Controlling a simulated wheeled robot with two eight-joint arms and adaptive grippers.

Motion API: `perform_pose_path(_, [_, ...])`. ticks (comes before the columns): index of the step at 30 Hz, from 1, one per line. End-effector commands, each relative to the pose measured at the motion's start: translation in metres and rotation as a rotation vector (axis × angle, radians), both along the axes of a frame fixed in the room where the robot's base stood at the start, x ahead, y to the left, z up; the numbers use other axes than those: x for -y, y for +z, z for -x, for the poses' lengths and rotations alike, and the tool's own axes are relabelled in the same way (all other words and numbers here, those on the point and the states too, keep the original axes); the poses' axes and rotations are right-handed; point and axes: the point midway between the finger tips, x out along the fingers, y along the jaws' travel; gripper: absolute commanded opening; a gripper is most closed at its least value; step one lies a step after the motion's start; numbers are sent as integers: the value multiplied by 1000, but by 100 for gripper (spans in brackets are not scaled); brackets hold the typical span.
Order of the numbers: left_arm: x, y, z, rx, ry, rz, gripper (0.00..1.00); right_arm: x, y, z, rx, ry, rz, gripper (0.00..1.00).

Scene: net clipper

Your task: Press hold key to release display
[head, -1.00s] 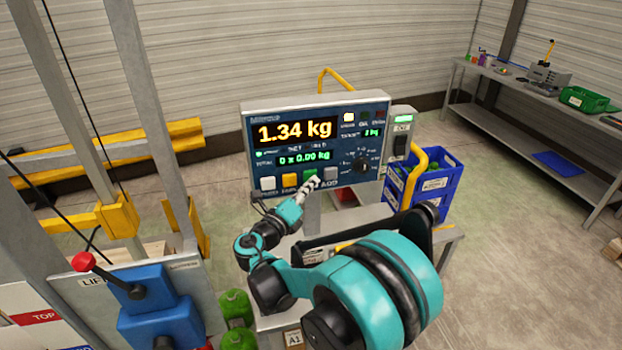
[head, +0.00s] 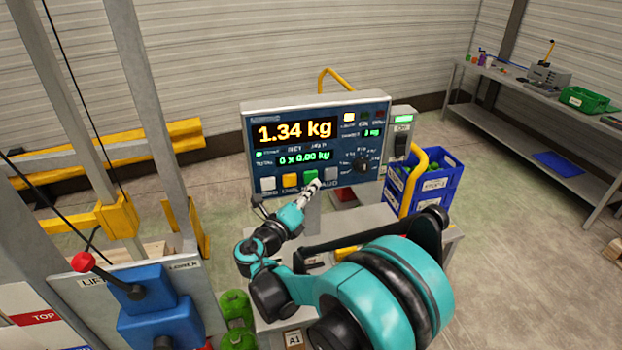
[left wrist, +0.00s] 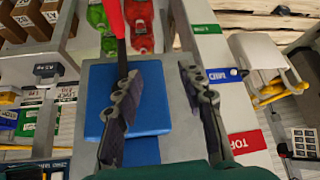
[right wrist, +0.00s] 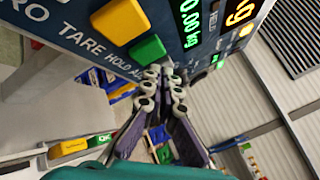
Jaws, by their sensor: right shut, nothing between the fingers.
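The scale display (head: 262,108) shows 1.34 kg in orange and 0 x 0.00 kg in green. Its lower row has a white key (head: 268,184), a yellow key (head: 290,180), a green key (head: 310,175) and a grey key (head: 331,173). In the right wrist view, the green key (right wrist: 147,50) lies by the HOLD label. My right gripper (head: 317,184) is shut and empty, its tips just below and right of the green key; contact is unclear. It also shows in the right wrist view (right wrist: 163,75). My left gripper (left wrist: 163,88) is open.
A blue crate (head: 450,192) stands right of the display, and a workbench (head: 535,105) is at the back right. A lift control with a red-knobbed lever (head: 108,273) is at the left. In the left wrist view, a red handle (left wrist: 112,20) rises near the left finger.

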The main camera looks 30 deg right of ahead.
Motion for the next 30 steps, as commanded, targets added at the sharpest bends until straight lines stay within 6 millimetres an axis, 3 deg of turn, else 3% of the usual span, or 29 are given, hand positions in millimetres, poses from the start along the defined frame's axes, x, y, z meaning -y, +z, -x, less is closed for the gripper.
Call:
perform_pose_path(5, [0, 0, 0, 0, 0, 0, 40, -1, 0, 4, 0, 0, 0, 0])
perform_pose_path(19, [0, 1, 0, 0, 0, 0, 40, -11, 0, 46, 0, 1, 0, 0])
perform_pose_path(30, [0, 1, 0, 0, 0, 0, 40, -12, 0, 49, 0, 0, 0, 0])
